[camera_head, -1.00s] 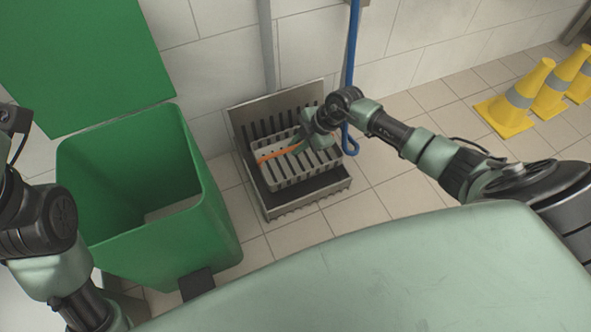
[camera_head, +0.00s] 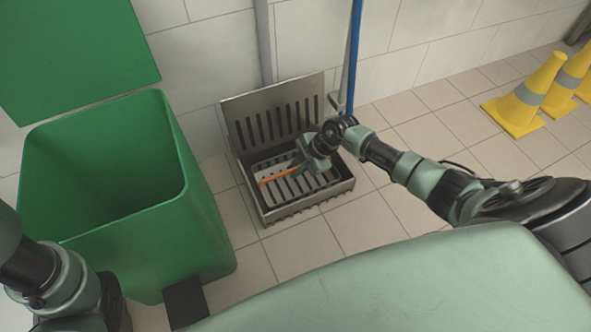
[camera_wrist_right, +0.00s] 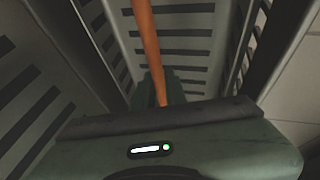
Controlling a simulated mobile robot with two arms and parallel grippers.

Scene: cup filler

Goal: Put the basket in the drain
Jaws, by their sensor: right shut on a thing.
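The white slotted basket (camera_head: 283,186) with an orange handle (camera_head: 276,178) sits low inside the metal drain (camera_head: 318,203) against the wall. The drain's slotted lid (camera_head: 272,113) stands open behind it. My right gripper (camera_head: 302,160) is shut on the orange handle above the basket and hides its right part. In the right wrist view the orange handle (camera_wrist_right: 149,45) runs down to the fingers, with slotted basket walls (camera_wrist_right: 183,50) around it. Whether the basket touches the drain's bottom cannot be told. My left arm shows at the lower left, but its gripper is out of view.
A green bin (camera_head: 175,215) with its lid (camera_head: 75,50) open stands left of the drain. A blue pole (camera_head: 354,60) leans on the wall just behind my right gripper. Yellow cones (camera_head: 525,100) stand far right. Tiled floor right of the drain is clear.

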